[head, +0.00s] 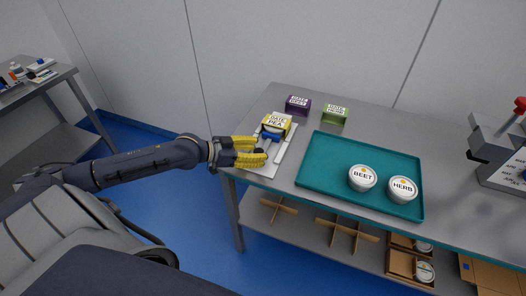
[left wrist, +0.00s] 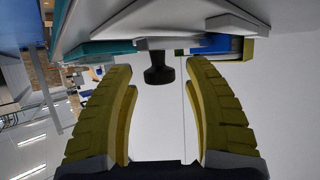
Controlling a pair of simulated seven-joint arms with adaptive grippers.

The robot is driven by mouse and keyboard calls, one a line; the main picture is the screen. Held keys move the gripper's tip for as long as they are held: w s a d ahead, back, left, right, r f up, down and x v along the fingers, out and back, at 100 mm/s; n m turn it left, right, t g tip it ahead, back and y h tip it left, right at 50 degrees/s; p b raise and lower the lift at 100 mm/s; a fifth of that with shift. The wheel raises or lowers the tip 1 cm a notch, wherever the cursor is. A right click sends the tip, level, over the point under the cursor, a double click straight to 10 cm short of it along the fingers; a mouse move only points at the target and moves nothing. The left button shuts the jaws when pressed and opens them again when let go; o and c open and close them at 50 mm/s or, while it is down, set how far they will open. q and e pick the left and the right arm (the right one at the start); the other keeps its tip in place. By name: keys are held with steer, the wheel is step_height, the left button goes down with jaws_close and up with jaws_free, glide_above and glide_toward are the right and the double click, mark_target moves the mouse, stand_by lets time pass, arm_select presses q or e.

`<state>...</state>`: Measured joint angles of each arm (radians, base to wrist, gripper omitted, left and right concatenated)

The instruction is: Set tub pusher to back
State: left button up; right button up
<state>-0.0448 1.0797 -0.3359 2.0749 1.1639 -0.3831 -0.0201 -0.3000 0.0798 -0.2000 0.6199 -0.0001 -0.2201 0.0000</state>
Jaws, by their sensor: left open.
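The tub pusher is a blue block (head: 270,136) on a white base plate (head: 263,170) with pale rails, near the table's left end. A yellow sleeve labelled DATE PEA (head: 277,123) stands at its far end. A black knob (left wrist: 158,70) shows in the left wrist view. My left gripper (head: 260,149), with yellow ribbed fingers, is open at the near side of the pusher. In the left wrist view the knob lies between the fingertips, apart from both fingers. I cannot tell how deep it sits between them. My right gripper is not in view.
A teal tray (head: 325,160) holds white tubs labelled BEET (head: 362,178) and HERB (head: 403,189). A purple sleeve (head: 298,105) and a green sleeve (head: 334,114) stand behind. A grey machine with a red knob (head: 520,104) is at the right. The wall is close behind.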

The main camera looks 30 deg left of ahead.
arm_select(q)
steer(key=shift+w+d+f, duration=0.1)
steer(key=shift+w+d, duration=0.1)
steer(key=shift+w, duration=0.1)
steer(key=shift+c, duration=0.5)
jaws_close()
steer(key=shift+w, duration=0.1)
